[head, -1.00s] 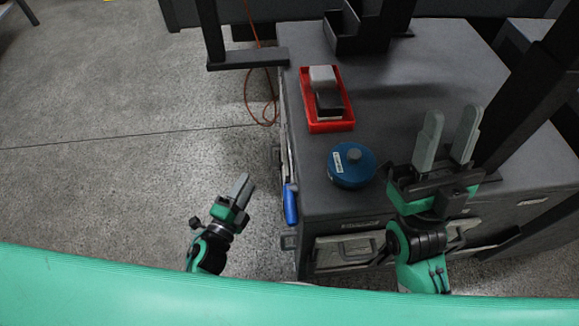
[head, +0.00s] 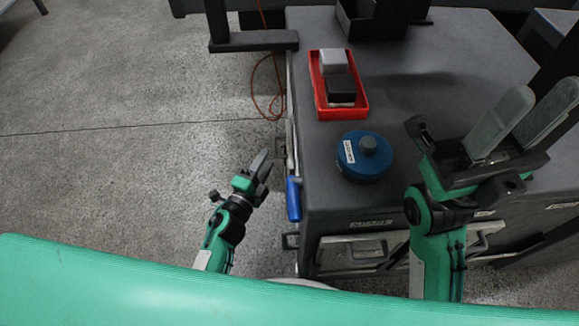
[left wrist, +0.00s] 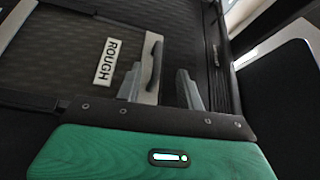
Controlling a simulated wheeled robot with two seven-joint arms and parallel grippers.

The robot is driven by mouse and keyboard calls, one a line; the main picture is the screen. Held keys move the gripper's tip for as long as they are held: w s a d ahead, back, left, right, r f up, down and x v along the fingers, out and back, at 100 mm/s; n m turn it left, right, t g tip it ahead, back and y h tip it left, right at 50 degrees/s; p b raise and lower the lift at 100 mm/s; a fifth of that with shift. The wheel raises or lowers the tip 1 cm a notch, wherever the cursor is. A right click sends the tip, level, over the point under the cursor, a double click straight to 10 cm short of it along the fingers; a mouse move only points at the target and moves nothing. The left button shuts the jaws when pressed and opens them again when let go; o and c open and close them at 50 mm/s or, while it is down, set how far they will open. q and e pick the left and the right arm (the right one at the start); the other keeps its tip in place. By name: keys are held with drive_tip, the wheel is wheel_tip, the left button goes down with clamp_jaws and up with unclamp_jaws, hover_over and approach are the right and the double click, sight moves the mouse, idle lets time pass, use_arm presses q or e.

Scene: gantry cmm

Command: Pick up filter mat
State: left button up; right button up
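I cannot tell for sure which thing is the filter mat. A light grey block (head: 333,61) and a black block (head: 341,88) sit in a red tray (head: 362,108) on the dark table. My left gripper (head: 262,166) is beside the table's left side, apart from the tray and below its level. My right gripper (head: 530,108) is over the table's right front, fingers apart and empty, away from the tray.
A blue round container (head: 364,158) with a knob stands near the table's front edge. A blue handle (head: 293,199) hangs at the table's left side. The left wrist view shows a dark panel with a "ROUGH" label (left wrist: 107,61) and a handle. Dark posts flank the table.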

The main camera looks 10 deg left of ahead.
sight(275, 144)
use_arm(q)
drive_tip(key=shift+f+b+x, duration=0.15)
drive_tip(key=shift+b+x, duration=0.2)
drive_tip(key=shift+x, duration=1.3)
drive_tip(key=shift+f+b+x, duration=0.1)
drive_tip(key=shift+b+x, duration=0.2)
drive_tip(key=shift+x, duration=1.4)
drive_tip(key=shift+c, duration=0.5)
